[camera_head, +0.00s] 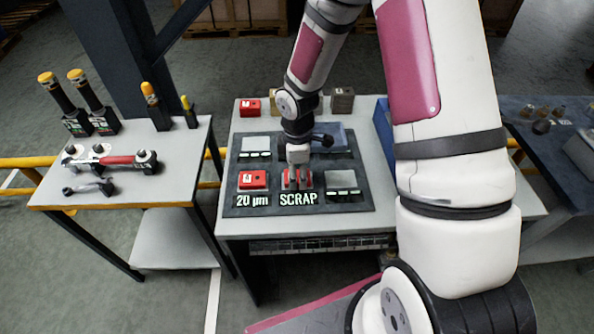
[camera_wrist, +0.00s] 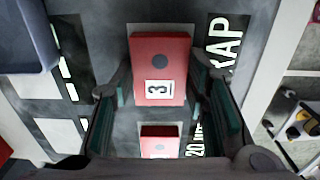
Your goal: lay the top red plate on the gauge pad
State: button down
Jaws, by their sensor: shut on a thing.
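My gripper (camera_head: 298,184) points down over the pad marked SCRAP on the dark mat. In the wrist view my gripper (camera_wrist: 161,82) is shut on a red plate (camera_wrist: 160,46) with a white label reading 3, which also shows in the head view (camera_head: 306,178). The fingers stand at both sides of this plate. A pale pad lies around and under it; I cannot tell whether they touch. A second red plate (camera_head: 252,180) lies on the pad marked 20 µm and shows partly in the wrist view (camera_wrist: 157,147). Which pad is the gauge pad is not readable.
The mat (camera_head: 228,196) also carries a bare grey pad (camera_head: 255,143) at back left, another (camera_head: 345,180) at front right and a blue tray (camera_head: 332,137) behind it. Small blocks stand along the back edge. A side table (camera_head: 110,193) at left holds tools.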

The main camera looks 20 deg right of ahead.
jog(key=c, duration=0.8)
grip_release()
jog(key=shift+c, duration=0.2)
notch_tip(320, 180, up, 12)
notch_tip(320, 180, up, 6)
jog(key=p, duration=0.3)
jog(key=shift+p, duration=0.4)
